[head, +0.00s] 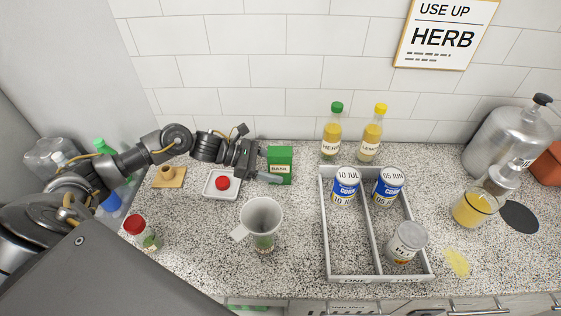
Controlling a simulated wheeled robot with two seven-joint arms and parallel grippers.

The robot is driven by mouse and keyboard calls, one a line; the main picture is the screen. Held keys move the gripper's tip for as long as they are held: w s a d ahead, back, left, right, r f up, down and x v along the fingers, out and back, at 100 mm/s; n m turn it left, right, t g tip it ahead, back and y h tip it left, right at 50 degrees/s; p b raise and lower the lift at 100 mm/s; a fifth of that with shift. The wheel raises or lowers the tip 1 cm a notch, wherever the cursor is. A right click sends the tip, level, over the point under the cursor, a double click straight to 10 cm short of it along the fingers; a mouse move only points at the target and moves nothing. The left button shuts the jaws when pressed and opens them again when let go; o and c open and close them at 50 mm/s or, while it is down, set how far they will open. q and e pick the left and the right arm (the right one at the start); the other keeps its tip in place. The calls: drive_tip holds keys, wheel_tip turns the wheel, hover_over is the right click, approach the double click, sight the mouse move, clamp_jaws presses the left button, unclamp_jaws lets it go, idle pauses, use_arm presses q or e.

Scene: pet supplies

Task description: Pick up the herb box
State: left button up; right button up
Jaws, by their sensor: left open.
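The herb box is a green box labelled BASIL (281,160), upright on the speckled counter near the back wall, left of the tray. My left gripper (266,174) reaches it from the left and is open. One grey finger crosses in front of the box's lower left part. The other finger is hard to make out, so I cannot tell whether the box sits between both fingers or is touched. My right gripper is not in view.
A white dish (222,194) with a red item (222,183) lies below my left wrist. A divided tray (327,235) with several cans is to the right. Two bottles (331,138) (372,140) stand behind it.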

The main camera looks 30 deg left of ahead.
sight(273, 150)
use_arm(q)
drive_tip(key=c, duration=1.3)
wheel_tip(273, 150, up, 9)
drive_tip(key=b, duration=0.3)
drive_tip(key=shift+r, duration=0.5)
